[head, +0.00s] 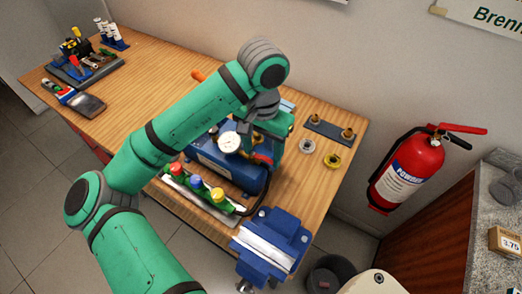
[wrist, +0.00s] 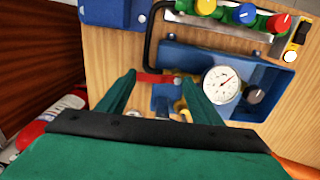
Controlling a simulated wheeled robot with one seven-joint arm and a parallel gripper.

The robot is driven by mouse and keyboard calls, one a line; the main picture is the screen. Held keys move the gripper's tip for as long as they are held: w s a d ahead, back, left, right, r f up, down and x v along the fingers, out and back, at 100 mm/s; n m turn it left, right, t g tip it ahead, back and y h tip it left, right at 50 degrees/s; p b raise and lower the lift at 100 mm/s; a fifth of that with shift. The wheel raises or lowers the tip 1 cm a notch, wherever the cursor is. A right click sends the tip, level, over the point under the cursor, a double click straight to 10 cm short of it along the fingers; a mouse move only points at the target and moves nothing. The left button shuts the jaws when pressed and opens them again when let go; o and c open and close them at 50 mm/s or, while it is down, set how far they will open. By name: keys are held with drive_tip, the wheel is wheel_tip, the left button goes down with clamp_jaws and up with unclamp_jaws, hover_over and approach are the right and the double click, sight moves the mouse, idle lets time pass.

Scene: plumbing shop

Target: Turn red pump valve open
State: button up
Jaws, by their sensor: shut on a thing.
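The blue pump (head: 208,156) stands on the wooden workbench, with a white round gauge (head: 230,142) on top. It also shows in the wrist view (wrist: 272,95), with the gauge (wrist: 222,84) to the right of my gripper. The red valve handle (wrist: 154,78) lies across between my two fingertips. In the head view, a bit of the red valve handle (head: 262,158) shows beside my gripper (head: 270,150), and my arm hides much of the pump. My gripper (wrist: 157,80) is shut on the red handle, with a finger at each end of it.
A strip with red, blue and yellow knobs (head: 197,194) lies in front of the pump. A blue vise (head: 272,240) is at the bench's near corner. Loose rings (head: 332,161) and a fittings plate (head: 330,132) lie to the right. A fire extinguisher (head: 410,170) hangs on the wall.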

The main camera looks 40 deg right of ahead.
sight(262, 157)
drive_tip(key=shift+d, duration=0.1)
drive_tip(key=o, duration=1.1)
drive_tip(key=shift+c, duration=0.2)
wheel_tip(262, 157, up, 11)
drive_tip(key=shift+f, duration=0.15)
